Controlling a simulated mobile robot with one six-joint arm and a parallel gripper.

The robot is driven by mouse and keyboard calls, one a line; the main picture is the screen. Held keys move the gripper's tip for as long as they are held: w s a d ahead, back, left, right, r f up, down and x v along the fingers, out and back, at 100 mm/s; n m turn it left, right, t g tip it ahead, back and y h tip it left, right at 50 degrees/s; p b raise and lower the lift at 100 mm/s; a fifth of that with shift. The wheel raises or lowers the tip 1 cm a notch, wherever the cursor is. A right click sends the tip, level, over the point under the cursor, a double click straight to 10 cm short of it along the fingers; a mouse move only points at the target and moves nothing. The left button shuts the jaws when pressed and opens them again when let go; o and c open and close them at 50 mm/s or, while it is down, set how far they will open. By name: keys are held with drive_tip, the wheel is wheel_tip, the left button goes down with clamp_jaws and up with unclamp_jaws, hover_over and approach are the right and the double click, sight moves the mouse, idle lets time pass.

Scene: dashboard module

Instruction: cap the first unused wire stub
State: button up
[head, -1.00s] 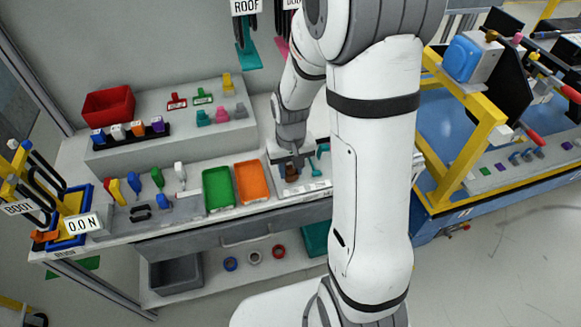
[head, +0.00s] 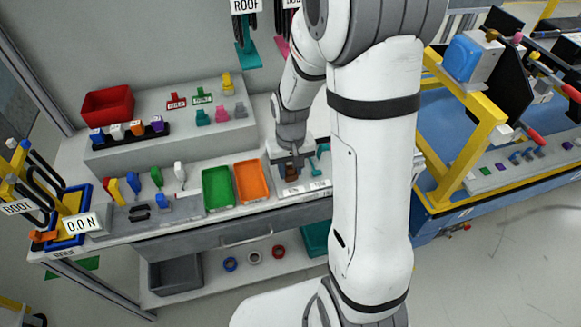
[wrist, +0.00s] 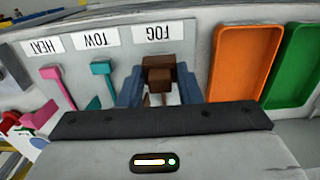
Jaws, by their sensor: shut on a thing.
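My gripper (wrist: 160,92) is shut on a brown blocky piece (wrist: 157,75), below the FOG label in the wrist view. The brown piece also shows under the gripper in the head view (head: 291,173). A teal wire stub (wrist: 102,70) stands beside it at the TOW label, and a pink stub (wrist: 50,74) stands at the HEAT label. No gripper finger touches the teal or pink stub. I cannot tell whether the brown piece is a stub end, a cap, or both together. What lies under it is mostly hidden.
A green tray (head: 217,203) and an orange tray (head: 238,182) lie left of the gripper. Several coloured connectors stand on the grey rack farther left. A red bin (head: 107,104) is on the raised shelf. My arm hides the right part of the bench.

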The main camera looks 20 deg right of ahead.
sight(291, 167)
drive_tip(key=shift+f+b, duration=0.5)
drive_tip(key=shift+f, duration=0.25)
drive_tip(key=o, duration=1.2)
wheel_tip(291, 167, up, 8)
drive_tip(key=shift+f, duration=0.1)
